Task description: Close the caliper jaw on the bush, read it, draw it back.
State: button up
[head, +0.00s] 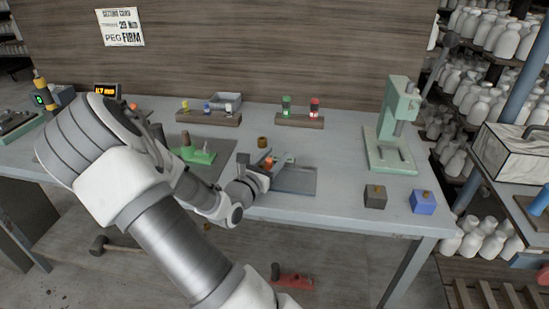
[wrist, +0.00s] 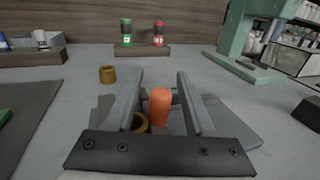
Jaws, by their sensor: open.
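My gripper (wrist: 159,80) is open, its two fingers on either side of an upright orange knob (wrist: 160,107). I cannot tell whether either finger touches it. In the head view my gripper (head: 268,166) is low over a grey plate (head: 300,184) that carries this device, probably the caliper. A brass ring (wrist: 142,124), perhaps the bush, is partly hidden behind the left finger. The caliper jaw is not clearly visible. Another brass bush (wrist: 108,74) stands apart on the bench, also seen in the head view (head: 263,142). A lit display (head: 107,91) is partly covered by my arm; its reading is unclear.
A rack (head: 300,120) with a green and a red container stands behind. A green press (head: 389,135) is at the right. A dark block (head: 375,198) and a blue block (head: 423,203) sit near the front edge. A green fixture (head: 198,154) is left of my gripper.

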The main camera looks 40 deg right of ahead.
grip_shut()
dwell(0.3)
dwell(1.2)
